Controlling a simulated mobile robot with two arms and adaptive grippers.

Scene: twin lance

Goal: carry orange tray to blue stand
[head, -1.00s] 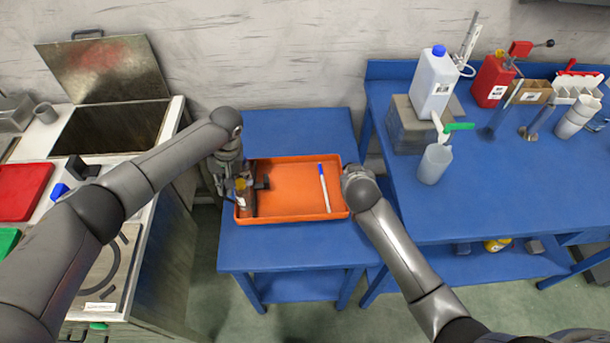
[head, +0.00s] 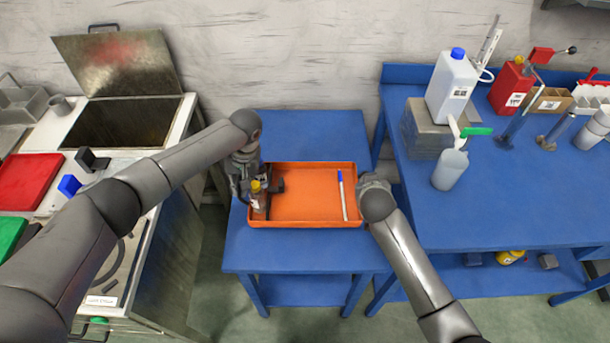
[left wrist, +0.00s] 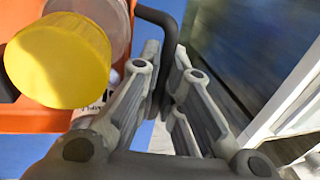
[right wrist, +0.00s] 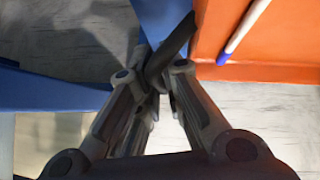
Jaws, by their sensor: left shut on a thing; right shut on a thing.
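The orange tray (head: 300,224) is over the middle of the blue stand (head: 295,250), level. I cannot tell whether it touches the top. My left gripper (head: 240,182) is at the tray's left end. The left wrist view shows its fingers closed on a black handle (left wrist: 160,17). My right gripper (right wrist: 165,75) is at the right end, shut on a dark handle (right wrist: 173,48); my arm hides it in the head view.
A metal sink unit (head: 130,125) is on the left. The stand's back top is clear.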

